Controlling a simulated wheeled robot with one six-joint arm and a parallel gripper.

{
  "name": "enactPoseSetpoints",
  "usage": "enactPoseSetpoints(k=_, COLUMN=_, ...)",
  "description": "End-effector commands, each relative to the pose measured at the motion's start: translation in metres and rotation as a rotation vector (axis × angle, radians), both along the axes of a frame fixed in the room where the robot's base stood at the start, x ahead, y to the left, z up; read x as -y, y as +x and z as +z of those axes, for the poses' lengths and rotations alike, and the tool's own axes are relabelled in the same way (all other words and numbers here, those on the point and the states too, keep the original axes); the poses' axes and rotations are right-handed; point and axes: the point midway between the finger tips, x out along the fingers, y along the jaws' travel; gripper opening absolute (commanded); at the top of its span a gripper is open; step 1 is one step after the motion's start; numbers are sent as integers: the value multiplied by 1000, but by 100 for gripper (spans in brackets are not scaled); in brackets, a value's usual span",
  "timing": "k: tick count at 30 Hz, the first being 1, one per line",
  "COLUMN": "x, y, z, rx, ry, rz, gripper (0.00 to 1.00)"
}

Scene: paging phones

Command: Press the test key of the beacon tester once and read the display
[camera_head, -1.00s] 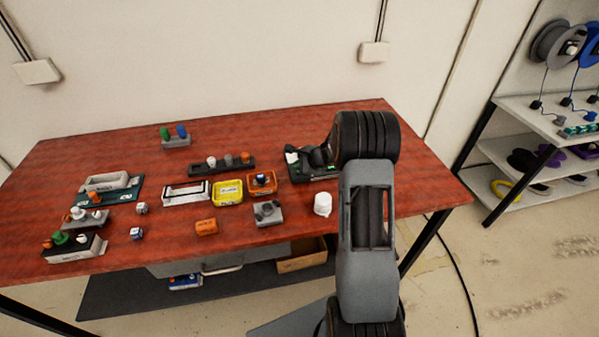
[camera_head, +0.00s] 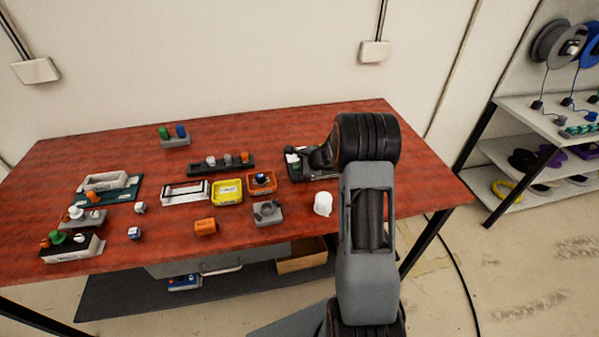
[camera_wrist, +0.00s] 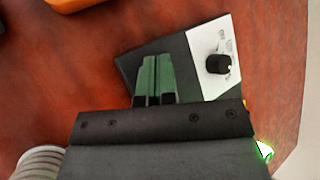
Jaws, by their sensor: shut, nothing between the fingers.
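The beacon tester appears to be the black device with a white panel (camera_wrist: 215,58) and a black knob, under my gripper in the wrist view. In the head view the dark device (camera_head: 299,176) lies at the right of the red table, partly covered by my arm. My gripper (camera_wrist: 158,57) is shut and empty, its green fingertips over the black part of the device, left of the knob. Whether they touch it I cannot tell. No test key shows. A bright green lit patch (camera_wrist: 265,150), perhaps the display, peeks out beside my gripper; no reading is legible.
A white ribbed cap (camera_head: 323,203) stands close to my arm, at the device's near side. A grey block (camera_head: 267,213), an orange tray (camera_head: 262,188) and a yellow tray (camera_head: 228,198) lie to the left. The table's back right is clear.

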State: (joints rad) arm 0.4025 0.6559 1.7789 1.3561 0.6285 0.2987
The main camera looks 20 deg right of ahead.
Motion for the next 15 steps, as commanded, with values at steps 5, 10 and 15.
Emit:
enactPoseSetpoints(k=5, x=0, y=0, z=-1, rx=-1, ry=1, rz=0, gripper=0)
enactPoseSetpoints(k=10, x=0, y=0, z=0, rx=-1, ry=1, rz=0, gripper=0)
enactPoseSetpoints(k=15, x=0, y=0, z=4, rx=-1, ry=0, rz=1, gripper=0)
